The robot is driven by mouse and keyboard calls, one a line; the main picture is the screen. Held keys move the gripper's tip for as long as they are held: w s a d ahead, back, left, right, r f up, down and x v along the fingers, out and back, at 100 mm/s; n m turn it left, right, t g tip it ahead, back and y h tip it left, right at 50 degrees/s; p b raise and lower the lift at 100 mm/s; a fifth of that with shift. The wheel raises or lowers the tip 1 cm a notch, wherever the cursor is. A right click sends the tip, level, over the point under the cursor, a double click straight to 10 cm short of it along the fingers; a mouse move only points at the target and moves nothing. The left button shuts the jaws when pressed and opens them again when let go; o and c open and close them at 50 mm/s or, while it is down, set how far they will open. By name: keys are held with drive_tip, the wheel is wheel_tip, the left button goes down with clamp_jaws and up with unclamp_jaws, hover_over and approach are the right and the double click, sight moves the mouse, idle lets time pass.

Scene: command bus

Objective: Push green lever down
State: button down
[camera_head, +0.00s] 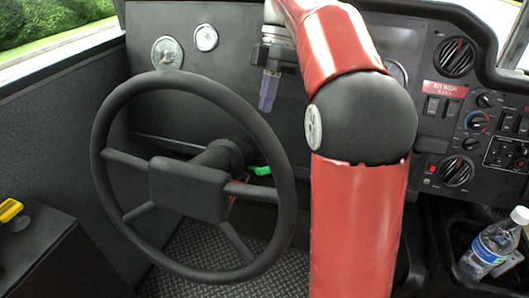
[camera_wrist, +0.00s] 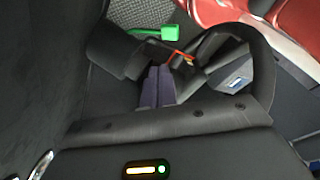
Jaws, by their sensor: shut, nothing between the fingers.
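The green lever (camera_head: 262,171) sticks out from the right side of the steering column, partly hidden behind the steering wheel (camera_head: 188,178). In the wrist view the green lever (camera_wrist: 155,33) lies above and beyond the fingertips, with its stalk leading to the dark column. My gripper (camera_head: 268,92) has purple fingers pointing down, in front of the dashboard and above the lever in the head view. Its fingers are shut with nothing between them, and they show in the wrist view (camera_wrist: 157,84). The gripper appears apart from the lever.
The wheel's rim and spokes stand close to the lever. The dashboard (camera_head: 228,105) lies behind, with gauges and a switch panel (camera_head: 482,125) at right. A yellow handle (camera_head: 10,211) sits on the left console.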

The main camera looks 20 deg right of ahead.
sight(264, 168)
drive_tip(key=shift+s+d+b+x, duration=0.25)
drive_tip(key=shift+b+x, duration=0.15)
drive_tip(key=shift+x, duration=1.5)
drive_tip(key=shift+s+d+b+x, duration=0.15)
drive_tip(key=shift+s+b+x, duration=0.2)
drive_tip(key=shift+x, duration=1.5)
drive_tip(key=shift+s+d+b+x, duration=0.2)
drive_tip(key=shift+b+x, duration=0.25)
drive_tip(key=shift+x, duration=1.45)
drive_tip(key=shift+s+f+t+b, duration=0.35)
drive_tip(key=shift+f+t+b, duration=0.2)
drive_tip(key=shift+b, duration=0.7)
drive_tip(key=s+f+t+b, duration=0.3)
drive_tip(key=f+b, duration=0.3)
drive_tip(key=b, duration=0.4)
drive_tip(key=shift+s+d+n, duration=0.2)
drive_tip(key=shift+s+n, duration=0.1)
drive_tip(key=shift+s, duration=0.2)
drive_tip(key=shift+f+b, duration=0.15)
drive_tip(key=shift+b, duration=0.15)
